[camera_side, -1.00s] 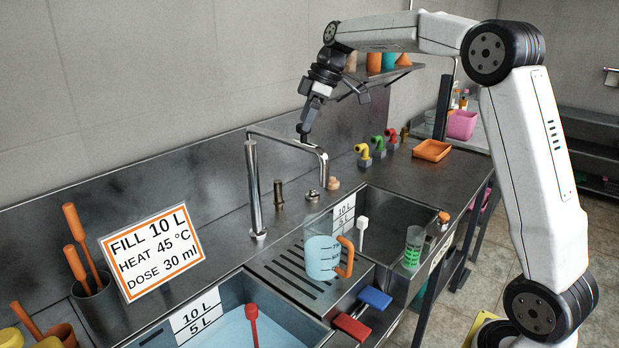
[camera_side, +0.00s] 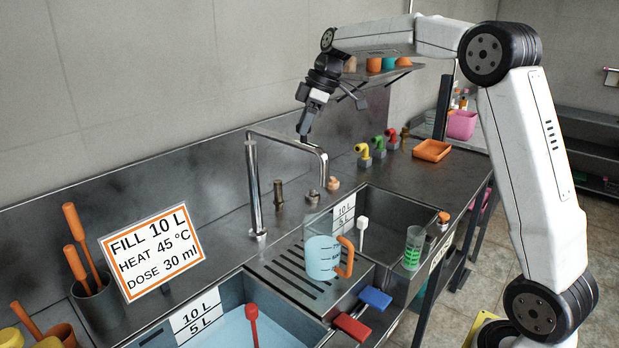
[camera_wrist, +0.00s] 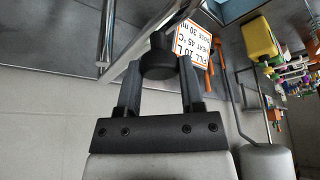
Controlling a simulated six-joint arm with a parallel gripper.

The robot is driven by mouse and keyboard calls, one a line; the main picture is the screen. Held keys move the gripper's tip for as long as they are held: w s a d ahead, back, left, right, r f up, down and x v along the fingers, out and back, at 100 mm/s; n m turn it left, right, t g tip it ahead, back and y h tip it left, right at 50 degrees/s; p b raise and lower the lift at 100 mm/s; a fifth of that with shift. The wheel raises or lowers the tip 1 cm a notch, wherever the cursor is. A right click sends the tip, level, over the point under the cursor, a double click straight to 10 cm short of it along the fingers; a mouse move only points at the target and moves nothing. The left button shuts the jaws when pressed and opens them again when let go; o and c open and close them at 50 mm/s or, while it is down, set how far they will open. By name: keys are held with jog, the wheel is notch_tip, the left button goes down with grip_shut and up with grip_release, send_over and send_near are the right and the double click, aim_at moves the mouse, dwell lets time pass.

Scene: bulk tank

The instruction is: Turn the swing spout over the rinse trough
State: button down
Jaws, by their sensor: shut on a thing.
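The chrome swing spout (camera_side: 254,190) rises from the counter behind the drainboard. Its horizontal arm runs to the right, and the bent outlet end (camera_side: 323,168) hangs near the back left corner of the right basin (camera_side: 400,208). My gripper (camera_side: 303,132) is over the spout's arm. In the wrist view my gripper (camera_wrist: 158,75) is shut on a dark round knob (camera_wrist: 158,57) beside the chrome tube (camera_wrist: 107,35). A left basin (camera_side: 290,318) holds pale blue liquid.
A clear jug (camera_side: 322,258) with an orange handle stands on the ribbed drainboard (camera_side: 278,280) below the spout. A sign (camera_side: 150,252) stands at the left. Colored taps (camera_side: 378,146) are on the right counter. A shelf (camera_side: 385,75) with cups is behind my arm.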

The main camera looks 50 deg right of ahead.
jog(key=shift+d, duration=0.1)
jog(key=w+d+n+g+y, duration=0.1)
jog(key=w+d+n+g, duration=0.1)
jog(key=d+n, duration=0.4)
jog(key=shift+w+d, duration=0.4)
jog(key=shift+d, duration=1.4)
jog(key=shift+w+d+r, duration=0.1)
jog(key=shift+d+r, duration=0.05)
jog(key=shift+d, duration=0.05)
jog(key=shift+c, duration=1.1)
grip_release()
jog(key=shift+s+a, duration=0.2)
jog(key=shift+a, duration=0.2)
